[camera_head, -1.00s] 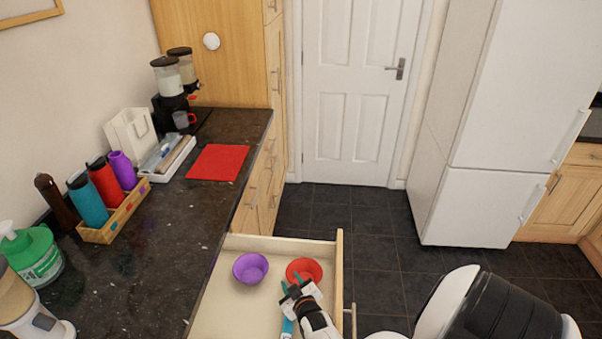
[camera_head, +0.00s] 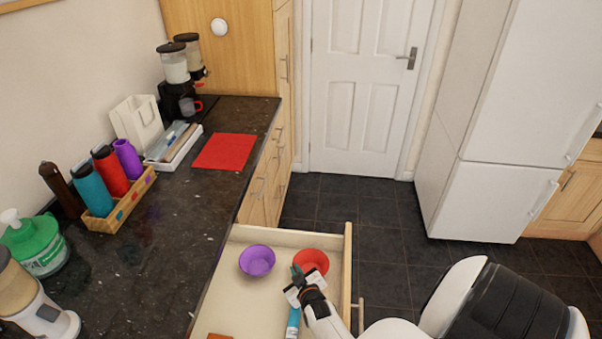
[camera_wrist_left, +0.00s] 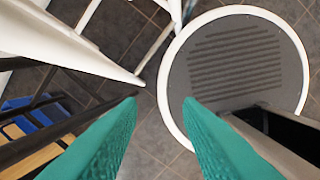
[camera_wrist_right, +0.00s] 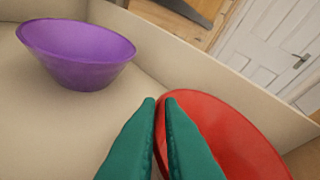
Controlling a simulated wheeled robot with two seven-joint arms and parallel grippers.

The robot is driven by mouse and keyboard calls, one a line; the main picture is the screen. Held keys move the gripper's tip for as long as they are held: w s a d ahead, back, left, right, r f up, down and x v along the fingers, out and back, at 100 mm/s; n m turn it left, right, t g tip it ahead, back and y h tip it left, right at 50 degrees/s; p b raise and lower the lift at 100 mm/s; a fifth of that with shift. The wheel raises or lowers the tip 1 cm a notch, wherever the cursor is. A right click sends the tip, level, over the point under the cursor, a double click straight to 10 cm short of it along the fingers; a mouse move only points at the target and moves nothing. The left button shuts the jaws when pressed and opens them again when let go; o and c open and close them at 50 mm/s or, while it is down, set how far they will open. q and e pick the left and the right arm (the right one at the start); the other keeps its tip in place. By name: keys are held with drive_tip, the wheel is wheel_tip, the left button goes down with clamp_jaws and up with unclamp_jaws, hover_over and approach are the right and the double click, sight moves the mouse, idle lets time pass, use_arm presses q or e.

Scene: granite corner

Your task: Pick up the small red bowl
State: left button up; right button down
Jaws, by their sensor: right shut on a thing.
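The small red bowl (camera_head: 314,260) is in the open drawer (camera_head: 268,309), at its far right corner. In the right wrist view the bowl (camera_wrist_right: 225,135) fills the lower right. My right gripper (camera_head: 297,270) is shut on the bowl's near-left rim, with the green fingertips (camera_wrist_right: 160,99) close together there. The bowl looks low in the drawer; I cannot tell whether it touches the bottom. My left gripper (camera_wrist_left: 160,101) is open and empty over the floor, away from the bowl.
A purple bowl (camera_head: 257,260) stands just left of the red one. A blue object (camera_head: 293,323) lies by my right gripper. An orange item (camera_head: 219,336) shows at the drawer's near end. The dark counter (camera_head: 165,240) is on the left.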

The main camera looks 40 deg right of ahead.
wheel_tip(320, 180, up, 8)
drive_tip(key=shift+r, duration=0.1)
use_arm(q)
drive_tip(key=shift+w+d+r, duration=0.1)
drive_tip(key=shift+w, duration=0.2)
use_arm(e)
drive_tip(key=shift+r, duration=0.75)
